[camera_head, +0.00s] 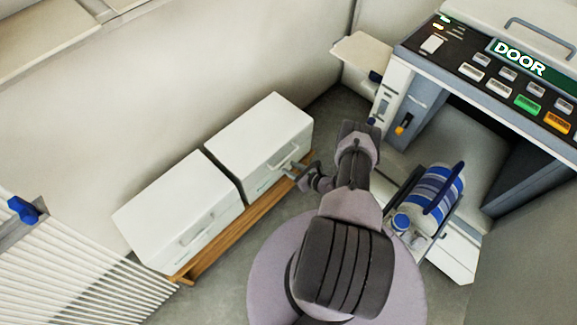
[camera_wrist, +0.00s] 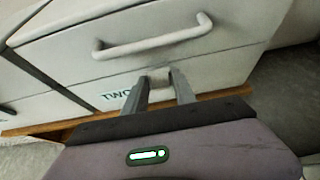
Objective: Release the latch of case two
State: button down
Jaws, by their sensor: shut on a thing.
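Case two (camera_head: 258,145) is a white box on a low wooden board, the right one of two alike cases. In the wrist view its front (camera_wrist: 190,60) fills the upper part, with a grey bar handle (camera_wrist: 155,38) and the label TWO (camera_wrist: 116,99). My gripper (camera_wrist: 158,77) is below the handle, at the lower middle of the front. Its two fingers are shut on a small light latch (camera_wrist: 158,78), which is partly hidden between them. In the head view my gripper (camera_head: 297,170) reaches the front of case two from the right.
The other white case (camera_head: 180,210) stands close on the left, with a narrow gap between. Both rest on the wooden board (camera_head: 215,245). A DOOR panel (camera_head: 515,60) is at upper right. A blue-striped cylinder (camera_head: 432,200) stands right of my arm. A white slatted rack (camera_head: 75,265) is at lower left.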

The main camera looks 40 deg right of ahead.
jog(key=shift+s+f+t, duration=0.25)
jog(key=shift+s+t, duration=0.05)
jog(key=shift+t, duration=0.3)
jog(key=c, duration=1.2)
grip_release()
jog(key=shift+o, duration=0.2)
jog(key=p+v, duration=0.3)
jog(key=v, duration=0.4)
jog(key=shift+s, duration=0.25)
jog(key=shift+d+r, duration=0.1)
jog(key=shift+c, duration=0.2)
